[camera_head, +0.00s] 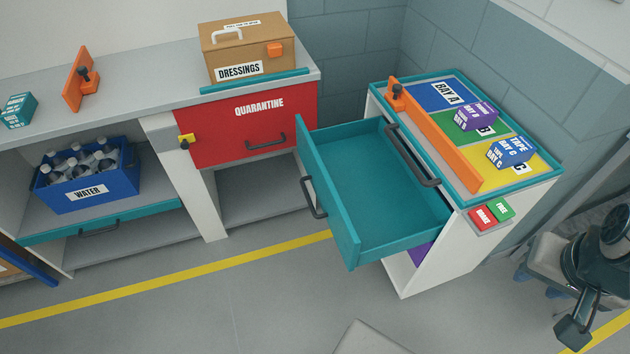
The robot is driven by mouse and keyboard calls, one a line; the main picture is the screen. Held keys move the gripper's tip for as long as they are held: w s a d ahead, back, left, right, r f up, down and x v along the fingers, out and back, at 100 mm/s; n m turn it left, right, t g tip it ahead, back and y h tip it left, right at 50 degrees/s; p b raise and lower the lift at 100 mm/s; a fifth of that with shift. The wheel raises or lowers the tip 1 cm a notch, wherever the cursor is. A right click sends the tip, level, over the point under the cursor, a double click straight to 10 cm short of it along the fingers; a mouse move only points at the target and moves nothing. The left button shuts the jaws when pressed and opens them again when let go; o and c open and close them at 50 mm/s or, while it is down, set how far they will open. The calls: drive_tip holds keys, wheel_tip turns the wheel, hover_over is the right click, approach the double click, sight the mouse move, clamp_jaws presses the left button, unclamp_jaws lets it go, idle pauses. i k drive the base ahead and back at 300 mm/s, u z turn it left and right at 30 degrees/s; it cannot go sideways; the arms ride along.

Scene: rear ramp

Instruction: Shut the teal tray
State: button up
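A teal tray (385,190) like a drawer stands well out of the white cabinet (450,250) at right of centre. It is empty, and its dark handle (313,198) is on its front panel, facing left. Another teal pull-out tray (110,220) with a dark handle sits under the blue water crate (90,185) at left and looks pushed in. What seems to be my gripper (574,332) shows as a dark end of the arm at lower right. It is well apart from both trays, and its fingers cannot be made out.
An orange bar (435,140) and tape boxes (511,152) lie on the cabinet's teal-rimmed top; a dark handle (412,155) is at its left edge. A red QUARANTINE panel (250,125) stands left of the open tray. The floor (250,290) in front is mostly clear.

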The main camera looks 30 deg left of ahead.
sight(373, 207)
drive_tip(key=u, duration=1.05)
drive_tip(key=i, duration=0.8)
drive_tip(key=u, duration=0.55)
drive_tip(key=k, duration=0.4)
drive_tip(key=u, duration=0.35)
drive_tip(key=i, duration=0.45)
drive_tip(key=z, duration=0.75)
